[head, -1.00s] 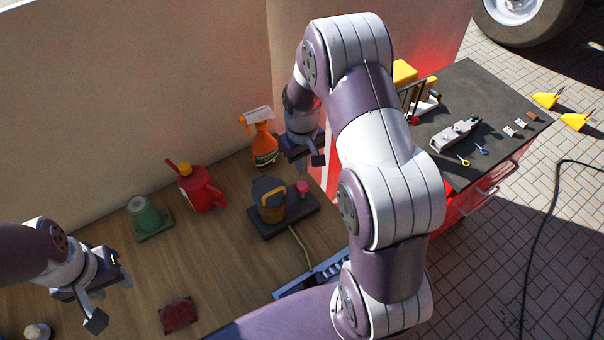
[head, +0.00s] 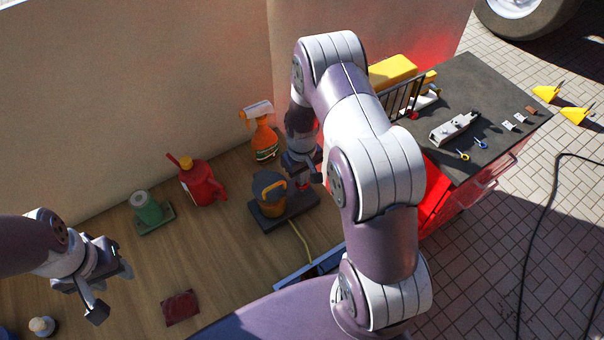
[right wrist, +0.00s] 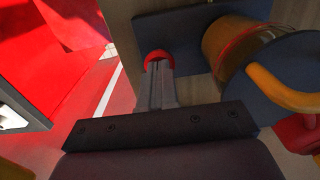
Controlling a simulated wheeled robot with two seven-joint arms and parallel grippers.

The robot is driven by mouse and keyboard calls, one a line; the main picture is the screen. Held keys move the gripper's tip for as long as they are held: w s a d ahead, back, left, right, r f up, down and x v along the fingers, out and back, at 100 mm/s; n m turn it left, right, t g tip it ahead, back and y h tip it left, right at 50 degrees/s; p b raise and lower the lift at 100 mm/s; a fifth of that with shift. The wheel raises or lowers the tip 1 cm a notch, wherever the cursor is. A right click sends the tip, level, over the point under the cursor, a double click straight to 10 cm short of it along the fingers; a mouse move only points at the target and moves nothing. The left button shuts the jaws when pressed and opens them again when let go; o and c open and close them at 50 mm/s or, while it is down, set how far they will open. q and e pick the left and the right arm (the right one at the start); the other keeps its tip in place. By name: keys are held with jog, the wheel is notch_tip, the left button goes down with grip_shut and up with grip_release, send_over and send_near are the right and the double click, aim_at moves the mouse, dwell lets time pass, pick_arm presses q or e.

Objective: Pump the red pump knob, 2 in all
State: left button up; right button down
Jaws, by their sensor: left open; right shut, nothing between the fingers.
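The red pump knob (right wrist: 154,55) shows in the right wrist view just beyond the tips of my right gripper (right wrist: 160,68). The fingers are shut and empty, and they cover part of the knob. In the head view my right gripper (head: 302,177) is directly above the knob (head: 302,186), which is mostly hidden. I cannot tell for certain whether the tips touch it or how far it is pressed. The knob is on a dark base (head: 290,213) beside a yellow and dark pump body (head: 268,205). My left gripper (head: 112,290) is open and empty, far to the left.
An orange spray bottle (head: 264,138) stands behind the pump. A red can (head: 202,188) and a green cylinder on a plate (head: 147,210) stand to the left. A dark red block (head: 180,307) lies in front. A black-topped cart (head: 455,100) is at right.

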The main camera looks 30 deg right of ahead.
jog(key=shift+s+f, duration=0.2)
jog(key=shift+f, duration=0.1)
pick_arm(q)
jog(key=shift+f, duration=0.25)
pick_arm(e)
jog(key=shift+f, duration=0.1)
jog(key=shift+w+r+p, duration=0.1)
jog(key=shift+r+p, duration=0.15)
jog(key=shift+p, duration=0.15)
jog(key=r, duration=0.1)
jog(key=r+p, duration=0.1)
jog(key=r, duration=0.1)
jog(key=r+p, duration=0.1)
jog(key=shift+w+r, duration=0.25)
pick_arm(q)
jog(key=b, duration=0.2)
jog(key=shift+s+d+f+b, duration=0.15)
jog(key=shift+s+d+b, duration=0.1)
jog(key=shift+s+b, duration=0.15)
pick_arm(e)
notch_tip(320, 180, up, 9)
jog(key=shift+s+r, duration=0.15)
jog(key=shift+r, duration=0.05)
pick_arm(q)
jog(key=shift+w, duration=0.15)
